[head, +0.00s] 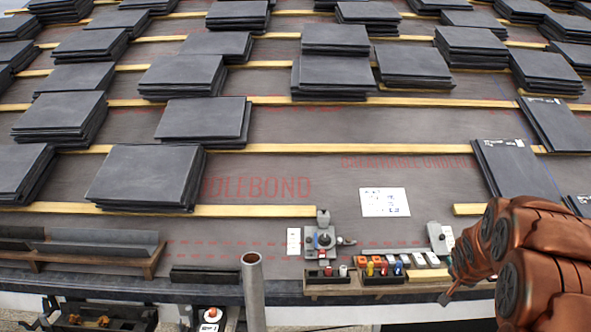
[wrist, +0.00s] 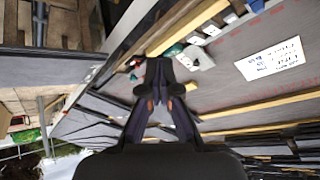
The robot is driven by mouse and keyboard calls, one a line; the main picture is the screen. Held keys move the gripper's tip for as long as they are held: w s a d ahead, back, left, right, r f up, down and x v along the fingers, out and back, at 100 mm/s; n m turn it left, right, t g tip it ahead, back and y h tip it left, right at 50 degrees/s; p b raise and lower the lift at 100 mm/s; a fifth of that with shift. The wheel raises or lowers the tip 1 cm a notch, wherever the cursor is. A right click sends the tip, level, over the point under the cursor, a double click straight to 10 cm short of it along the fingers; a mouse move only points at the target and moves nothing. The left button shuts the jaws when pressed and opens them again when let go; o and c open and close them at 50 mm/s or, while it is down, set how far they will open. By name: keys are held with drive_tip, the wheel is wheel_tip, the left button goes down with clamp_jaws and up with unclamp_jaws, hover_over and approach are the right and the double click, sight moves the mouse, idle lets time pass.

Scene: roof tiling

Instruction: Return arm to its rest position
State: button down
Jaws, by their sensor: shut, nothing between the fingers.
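My gripper (wrist: 155,72) shows in the wrist view with its dark fingers closed together and nothing between them. It points over the roof edge, and the view is tilted. In the head view my copper-coloured arm fills the lower right corner, and I cannot clearly make out the gripper there.
Stacks of dark slates (head: 147,176) lie on wooden battens (head: 300,148) across the roof. A tool tray (head: 330,287) with small coloured items sits at the front edge, near my arm. A white sheet (head: 385,202) lies on bare underlay. A metal pole (head: 253,290) stands upright in front.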

drive_tip(key=s+a+r+n+g+y, duration=0.2)
drive_tip(key=s+a+n+g, duration=0.3)
drive_tip(key=s+a, duration=1.45)
drive_tip(key=s+a+r+n+g+y, duration=0.1)
drive_tip(key=s+a+n, duration=0.1)
drive_tip(key=s+a, duration=0.35)
drive_tip(key=s+a+n+g+y, duration=0.1)
drive_tip(key=s+a+n+g, duration=0.1)
drive_tip(key=s, duration=0.7)
drive_tip(key=s+a+r+n+g, duration=0.1)
drive_tip(key=s+a+n, duration=0.1)
drive_tip(key=s+a, duration=0.35)
wheel_tip(320, 180, up, 25)
drive_tip(key=s+d+p, duration=0.1)
drive_tip(key=s+p, duration=0.1)
drive_tip(key=p, duration=2.1)
drive_tip(key=shift+s+d+f+p, duration=0.15)
drive_tip(key=shift+s+f+p, duration=0.05)
drive_tip(key=shift+p, duration=0.15)
